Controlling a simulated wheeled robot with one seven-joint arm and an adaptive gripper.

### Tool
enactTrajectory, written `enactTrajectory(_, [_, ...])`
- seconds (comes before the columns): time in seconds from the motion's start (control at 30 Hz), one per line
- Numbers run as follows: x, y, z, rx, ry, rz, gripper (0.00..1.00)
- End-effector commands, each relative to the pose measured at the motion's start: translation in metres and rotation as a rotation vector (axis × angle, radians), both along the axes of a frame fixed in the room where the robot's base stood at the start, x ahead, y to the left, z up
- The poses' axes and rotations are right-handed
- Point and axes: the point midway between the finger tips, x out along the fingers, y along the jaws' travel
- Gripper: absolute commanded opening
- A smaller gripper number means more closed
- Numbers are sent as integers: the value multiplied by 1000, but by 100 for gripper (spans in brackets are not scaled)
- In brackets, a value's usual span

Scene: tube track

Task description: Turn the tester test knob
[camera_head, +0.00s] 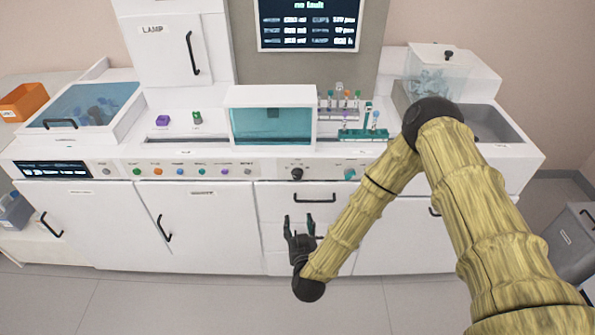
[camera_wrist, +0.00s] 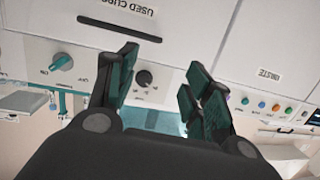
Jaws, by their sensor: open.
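The front control panel has two larger knobs, one black (camera_head: 296,173) and one teal (camera_head: 350,174). I cannot read which is the tester test knob. In the upside-down wrist view, the black knob (camera_wrist: 144,78) shows between my fingers, and the teal knob (camera_wrist: 62,62) is to the left beside small ON and OFF markings. My gripper (camera_head: 300,222) is open and empty, in front of the cabinet and below the black knob in the head view. Its two dark green fingers (camera_wrist: 162,68) are spread apart in the wrist view, with neither knob held.
A drawer handle (camera_head: 314,198) lies just below the panel, near my fingers. A row of small coloured buttons (camera_head: 190,171) runs along the panel's left part. A tube rack (camera_head: 364,134) and a glass-fronted box (camera_head: 271,122) stand on the counter above.

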Motion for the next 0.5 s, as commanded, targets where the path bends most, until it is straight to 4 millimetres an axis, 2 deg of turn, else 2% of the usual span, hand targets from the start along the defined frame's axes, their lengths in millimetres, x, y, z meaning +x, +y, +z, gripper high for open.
enactTrajectory(0.03, [11, 2, 21, 0, -53, -29, 51])
enactTrajectory(0.1, [21, 3, 38, -1, -113, -64, 51])
enactTrajectory(0.2, [30, 4, 53, -5, -165, -98, 51])
enactTrajectory(0.37, [41, 4, 60, -8, -187, -113, 51])
enactTrajectory(0.5, [58, 3, 61, -7, -186, -113, 51])
